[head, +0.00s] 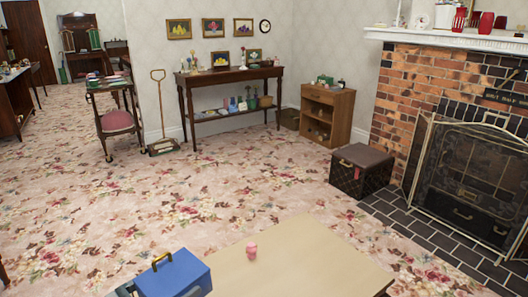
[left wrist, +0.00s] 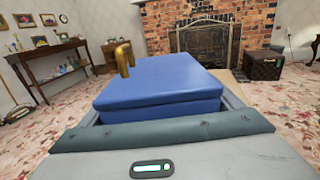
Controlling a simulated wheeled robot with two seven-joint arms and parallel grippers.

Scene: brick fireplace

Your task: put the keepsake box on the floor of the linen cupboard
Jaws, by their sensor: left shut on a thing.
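The keepsake box (head: 174,276) is a blue box with a brass handle on its lid, at the bottom of the head view. It also shows large in the left wrist view (left wrist: 165,80), with its lid closed. My left gripper (head: 126,289) is shut on the box, which lies between its grey fingers. I cannot tell whether the box rests on the table or is held above it. My right gripper is out of view. I cannot make out for certain a linen cupboard; a small wooden cabinet (head: 342,117) with an open lower part stands by the far wall.
A pale table (head: 310,255) with a small pink object (head: 251,251) lies right of the box. A dark trunk (head: 361,172) stands by the fireplace (head: 470,165). A console table (head: 235,75) lines the back wall. The flowered carpet (head: 200,195) between is clear.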

